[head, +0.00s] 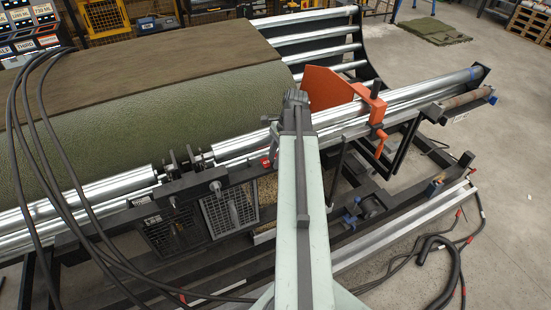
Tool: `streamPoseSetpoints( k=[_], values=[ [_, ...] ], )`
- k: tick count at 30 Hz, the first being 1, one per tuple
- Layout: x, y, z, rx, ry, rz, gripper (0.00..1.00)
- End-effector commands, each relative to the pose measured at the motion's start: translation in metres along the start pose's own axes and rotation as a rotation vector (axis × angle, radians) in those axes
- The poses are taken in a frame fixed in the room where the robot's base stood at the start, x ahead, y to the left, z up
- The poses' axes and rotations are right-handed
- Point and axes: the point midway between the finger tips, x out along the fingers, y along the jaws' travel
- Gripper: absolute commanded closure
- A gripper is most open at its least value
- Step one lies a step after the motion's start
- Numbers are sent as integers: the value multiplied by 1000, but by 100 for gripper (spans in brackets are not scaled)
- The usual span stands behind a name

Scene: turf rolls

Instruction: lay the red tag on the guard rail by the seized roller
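My arm reaches from the bottom middle up to the machine, and its dark end with my gripper (295,97) is in front of the turf roll's right end. The fingers are too small and hidden to show open or shut, or whether they hold anything. I cannot make out a red tag for sure; a small red piece (265,162) sits on the frame just left of my arm. A short rusty-brown roller (465,99) at the right end stands out from the shiny ones; I cannot tell if it is the seized one. A dark rail (237,178) runs along the machine's front.
A large green turf roll (170,130) fills the left. Orange plates (325,88) and an orange bracket (375,103) stand right of my arm's end. Black cables (45,140) loop at left, and hoses (440,245) lie on the floor. Concrete floor at right is mostly open.

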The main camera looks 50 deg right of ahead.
Motion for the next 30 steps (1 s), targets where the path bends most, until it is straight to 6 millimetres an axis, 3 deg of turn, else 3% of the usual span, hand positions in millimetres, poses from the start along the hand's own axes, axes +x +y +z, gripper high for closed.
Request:
streamPoseSetpoints(
  k=[8,14,22,26,30],
  values=[
    [-11,0,1,1,0,0,67],
    [-46,0,3,1,0,-1,67],
    [-109,0,3,2,0,-1,67],
    [-124,0,1,2,0,-1,67],
    [-125,0,0,2,0,-1,67]
  ],
)
